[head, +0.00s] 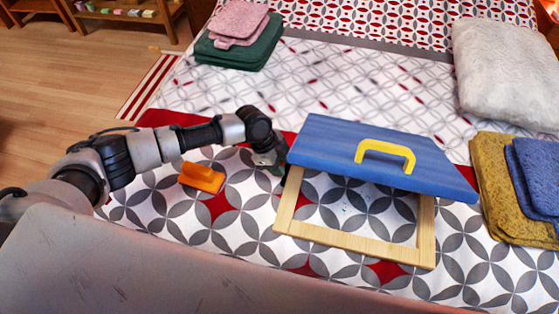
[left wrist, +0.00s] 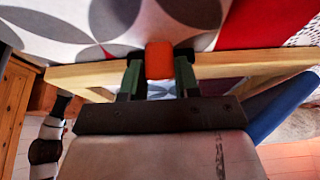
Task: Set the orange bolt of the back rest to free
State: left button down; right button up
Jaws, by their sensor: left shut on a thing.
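The back rest is a blue board (head: 380,155) with a yellow handle (head: 386,156), tilted above a pale wooden frame (head: 350,246) on the bed. My left gripper (head: 280,168) is at the left side of the frame, near the board's left corner. In the left wrist view the orange bolt (left wrist: 160,60) is between the green fingers of my left gripper (left wrist: 159,70), which is shut on it, by the wooden side rail (left wrist: 90,77). The bolt is hidden in the head view. My right gripper is not in view.
A loose orange piece (head: 202,177) lies on the patterned bedspread left of the frame. Folded green and pink cloths (head: 238,50) lie at the back left. Yellow and blue towels (head: 505,195) lie close on the right, with a white pillow (head: 508,75) behind.

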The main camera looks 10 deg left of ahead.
pick_arm(q)
jog(key=shift+s, duration=0.15)
jog(key=c, duration=0.8)
grip_release()
jog(key=shift+a+r, duration=0.15)
jog(key=shift+r, duration=0.35)
jog(key=p+v, duration=0.1)
jog(key=v, duration=0.8)
jog(key=shift+a+r, duration=0.15)
jog(key=shift+r, duration=0.2)
